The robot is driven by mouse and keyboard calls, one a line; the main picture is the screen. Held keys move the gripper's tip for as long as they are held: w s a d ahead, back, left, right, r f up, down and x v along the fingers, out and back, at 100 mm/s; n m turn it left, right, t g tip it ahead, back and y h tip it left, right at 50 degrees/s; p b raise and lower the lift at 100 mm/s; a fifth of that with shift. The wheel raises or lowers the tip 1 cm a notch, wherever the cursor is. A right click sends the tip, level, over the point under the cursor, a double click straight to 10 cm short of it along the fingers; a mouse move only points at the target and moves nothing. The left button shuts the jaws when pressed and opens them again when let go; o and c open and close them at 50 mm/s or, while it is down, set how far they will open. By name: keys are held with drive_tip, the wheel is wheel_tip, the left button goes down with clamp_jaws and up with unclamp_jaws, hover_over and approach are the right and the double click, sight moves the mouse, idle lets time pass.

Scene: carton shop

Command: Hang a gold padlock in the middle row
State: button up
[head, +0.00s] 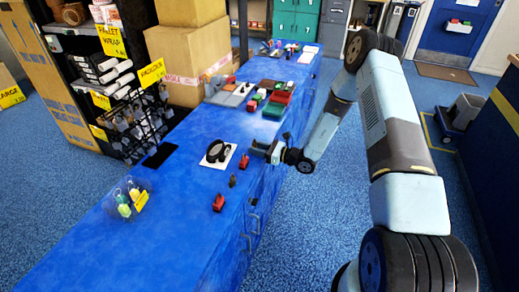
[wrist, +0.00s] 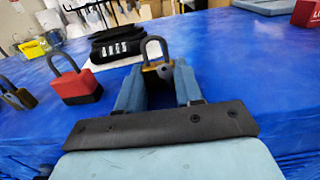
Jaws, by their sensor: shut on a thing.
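My gripper (wrist: 158,84) is shut on a gold padlock (wrist: 152,72), which stands upright between the two blue-grey fingers with its grey shackle up. In the head view my gripper (head: 262,149) is over the right edge of the blue counter; the held padlock is too small to make out there. A black wire rack (head: 133,137) with several dark padlocks on it stands at the counter's left edge; its rows cannot be told apart clearly. Another gold-brown padlock (wrist: 18,96) is at the far left of the wrist view.
A red padlock (wrist: 76,86) stands left of my gripper; another red one (head: 219,203) is nearer on the counter (head: 180,240). A black coiled lock (head: 217,151) lies on a white card. A clear holder with keyrings (head: 127,200) stands nearer. Colored bins (head: 276,104) stand beyond.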

drive_tip(key=shift+d+r, duration=0.15)
drive_tip(key=shift+r, duration=0.85)
drive_tip(key=shift+d, duration=0.1)
idle(0.4)
drive_tip(key=v, duration=0.8)
idle(1.1)
drive_tip(key=shift+d, duration=0.2)
